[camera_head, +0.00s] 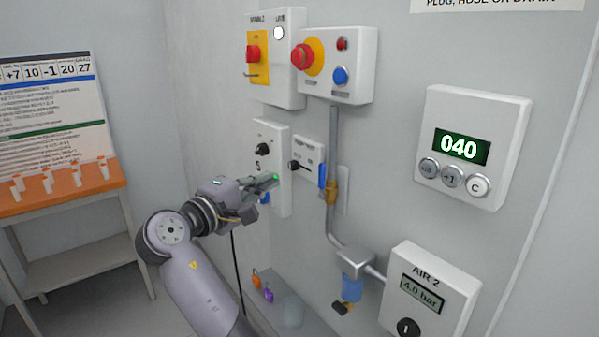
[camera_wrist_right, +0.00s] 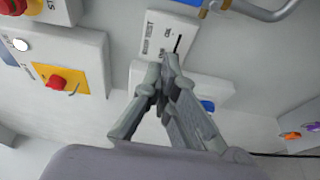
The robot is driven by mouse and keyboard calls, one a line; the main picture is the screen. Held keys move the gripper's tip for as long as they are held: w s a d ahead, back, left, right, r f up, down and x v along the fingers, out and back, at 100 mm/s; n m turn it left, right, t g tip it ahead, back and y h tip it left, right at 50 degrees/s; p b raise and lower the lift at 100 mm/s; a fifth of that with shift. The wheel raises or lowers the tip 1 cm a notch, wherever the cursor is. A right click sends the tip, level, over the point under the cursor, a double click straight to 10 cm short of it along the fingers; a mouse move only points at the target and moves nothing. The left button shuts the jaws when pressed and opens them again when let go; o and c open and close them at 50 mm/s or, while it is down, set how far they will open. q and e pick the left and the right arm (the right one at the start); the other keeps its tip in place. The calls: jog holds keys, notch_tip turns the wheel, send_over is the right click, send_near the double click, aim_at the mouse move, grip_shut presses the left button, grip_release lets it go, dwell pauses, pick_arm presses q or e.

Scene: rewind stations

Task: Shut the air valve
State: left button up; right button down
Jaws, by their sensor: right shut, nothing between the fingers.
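The air valve (camera_head: 331,193) is a brass body on the grey vertical pipe, in the head view right of centre. Its blue lever (camera_head: 322,175) stands upright, roughly parallel to the pipe. My right gripper (camera_head: 275,179) is shut and empty, left of the valve and in front of a white switch panel. In the right wrist view the closed fingertips (camera_wrist_right: 165,62) point toward the small white panel with a black switch lever. A bit of brass (camera_wrist_right: 205,10) shows at the top edge there. My left gripper is not in view.
The small white panel (camera_head: 308,165) sits between gripper and valve. An AIR 2 box (camera_head: 432,300) reads 4.0 bar at lower right. A counter (camera_head: 472,147) shows 040. Boxes with red and blue buttons (camera_head: 336,65) hang above. An orange-topped table (camera_head: 70,190) stands left.

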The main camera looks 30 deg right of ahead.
aim_at(322, 182)
jog(key=p+x, duration=0.2)
jog(key=x, duration=0.8)
jog(key=s+p, duration=0.1)
jog(key=s, duration=0.3)
jog(key=shift+d, duration=0.2)
